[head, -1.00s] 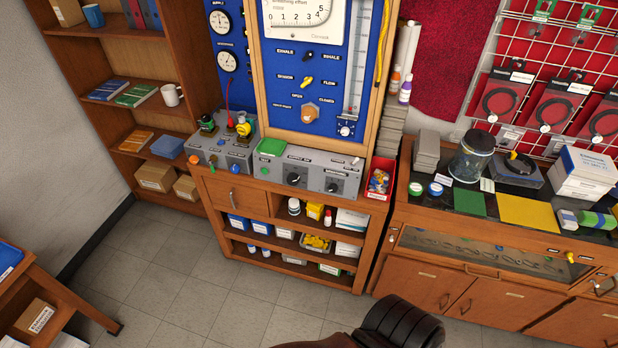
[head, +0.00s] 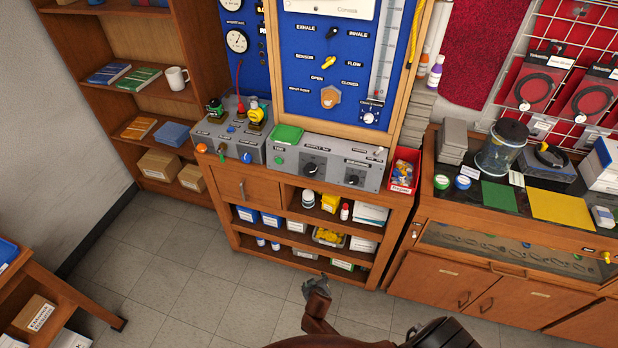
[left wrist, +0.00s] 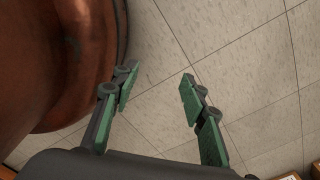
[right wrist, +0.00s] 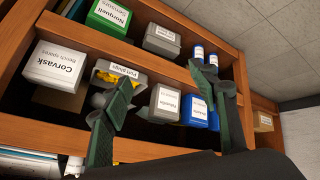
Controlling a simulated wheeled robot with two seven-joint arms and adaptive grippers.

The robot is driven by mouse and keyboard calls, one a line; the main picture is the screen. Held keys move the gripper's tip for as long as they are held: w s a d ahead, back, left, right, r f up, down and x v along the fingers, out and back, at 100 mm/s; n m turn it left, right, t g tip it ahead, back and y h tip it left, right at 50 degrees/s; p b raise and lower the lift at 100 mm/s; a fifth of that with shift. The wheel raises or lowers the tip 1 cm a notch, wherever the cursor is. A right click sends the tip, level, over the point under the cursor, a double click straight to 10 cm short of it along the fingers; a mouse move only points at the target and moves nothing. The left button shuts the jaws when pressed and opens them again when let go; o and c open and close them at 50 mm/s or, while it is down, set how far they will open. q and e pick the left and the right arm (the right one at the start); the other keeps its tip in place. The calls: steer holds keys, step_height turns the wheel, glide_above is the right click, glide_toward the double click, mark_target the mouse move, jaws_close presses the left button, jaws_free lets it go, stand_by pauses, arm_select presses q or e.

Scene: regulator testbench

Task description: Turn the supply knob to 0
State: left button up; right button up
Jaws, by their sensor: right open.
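The supply knob (head: 311,169) is a dark round knob on the front of the grey bench unit (head: 333,183), under a label that seems to read supply. Its pointer setting is too small to read. A second dark knob (head: 352,180) sits to its right. My right gripper (head: 316,283) is low in front of the shelves, well below the knob. In the right wrist view this gripper (right wrist: 160,92) is open and empty, facing the boxes on the shelves. In the left wrist view my left gripper (left wrist: 159,77) is open and empty above the floor; it is not seen in the head view.
The wooden cabinet (head: 231,187) under the unit has open shelves with boxes and bottles. A red bin (head: 402,175) stands right of the unit. A green pad (head: 287,134) lies on top. A blue board (head: 300,60) rises behind. The floor in front is clear.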

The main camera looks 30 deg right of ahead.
steer(key=w+d+r+m+t+h+b, duration=0.2)
steer(key=w+r+m+t+h+b, duration=0.1)
steer(key=w+r, duration=1.15)
steer(key=m+t+h+b, duration=0.2)
steer(key=m+h+b, duration=0.1)
steer(key=m+h, duration=0.4)
glide_toward(309, 173)
steer(key=x, duration=0.3)
steer(key=p+x, duration=0.1)
steer(key=x, duration=0.5)
steer(key=shift+w+d+r, duration=0.1)
steer(key=shift+d, duration=0.05)
steer(key=shift+w+d, duration=0.35)
steer(key=shift+d, duration=0.05)
steer(key=shift+c, duration=0.6)
steer(key=c, duration=1)
steer(key=shift+c, duration=0.2)
